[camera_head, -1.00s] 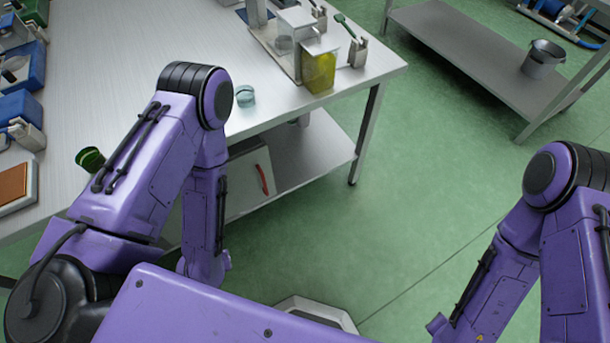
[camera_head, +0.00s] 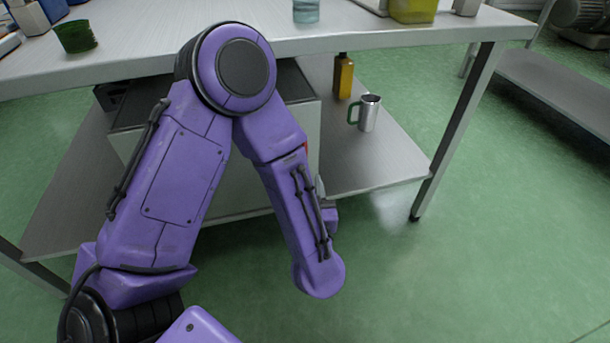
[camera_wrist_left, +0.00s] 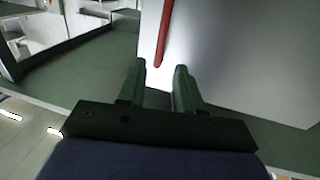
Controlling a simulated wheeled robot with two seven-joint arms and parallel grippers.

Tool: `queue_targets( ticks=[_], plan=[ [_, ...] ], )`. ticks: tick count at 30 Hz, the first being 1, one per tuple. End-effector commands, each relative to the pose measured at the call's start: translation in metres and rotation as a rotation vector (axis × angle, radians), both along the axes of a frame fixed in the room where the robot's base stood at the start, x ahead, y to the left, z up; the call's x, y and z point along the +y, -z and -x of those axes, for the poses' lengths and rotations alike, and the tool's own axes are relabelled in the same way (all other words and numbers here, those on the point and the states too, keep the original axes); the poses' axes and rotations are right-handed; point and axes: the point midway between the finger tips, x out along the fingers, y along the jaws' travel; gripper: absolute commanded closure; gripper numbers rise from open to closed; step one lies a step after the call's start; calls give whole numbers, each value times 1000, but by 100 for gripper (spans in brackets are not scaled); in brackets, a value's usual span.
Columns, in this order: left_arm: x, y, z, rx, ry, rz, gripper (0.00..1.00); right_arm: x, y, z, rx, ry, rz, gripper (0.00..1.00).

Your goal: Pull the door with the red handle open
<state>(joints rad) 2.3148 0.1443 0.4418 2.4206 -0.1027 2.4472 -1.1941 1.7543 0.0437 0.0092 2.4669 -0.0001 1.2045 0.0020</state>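The pale grey cabinet (camera_head: 245,185) stands on the lower shelf of the steel table, partly hidden behind my left arm. Its door (camera_wrist_left: 235,60) fills the right of the left wrist view, and I see no open gap. The red handle (camera_wrist_left: 164,35) is a slim upright bar near the door's edge. Only a sliver of the handle (camera_head: 307,147) shows in the head view. My left gripper (camera_wrist_left: 159,70) is open, with the handle just beyond its fingertips and roughly in line with the space between them. Contact is not visible. My right gripper is out of view.
A metal mug with a green handle (camera_head: 368,113) and an amber bottle (camera_head: 344,76) stand on the shelf right of the cabinet. The table top (camera_head: 150,50) overhangs it, and a table leg (camera_head: 455,130) stands at right. Green floor in front is clear.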

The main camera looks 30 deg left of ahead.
Motion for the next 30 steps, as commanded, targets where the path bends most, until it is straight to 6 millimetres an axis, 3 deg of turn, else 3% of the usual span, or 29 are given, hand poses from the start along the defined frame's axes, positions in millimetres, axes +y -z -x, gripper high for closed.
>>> queue_targets(
  ticks=[5,15,26,29,30],
  plan=[
    [18,0,-20,-7,-12,2,66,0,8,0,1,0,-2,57],
    [59,0,-73,-3,-7,3,66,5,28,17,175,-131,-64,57],
    [65,-2,-81,-1,-3,-2,66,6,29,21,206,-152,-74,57],
    [65,-2,-81,-1,-3,-2,95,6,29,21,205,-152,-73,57],
    [65,-2,-81,-1,-3,-2,100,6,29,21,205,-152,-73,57]
  ],
)
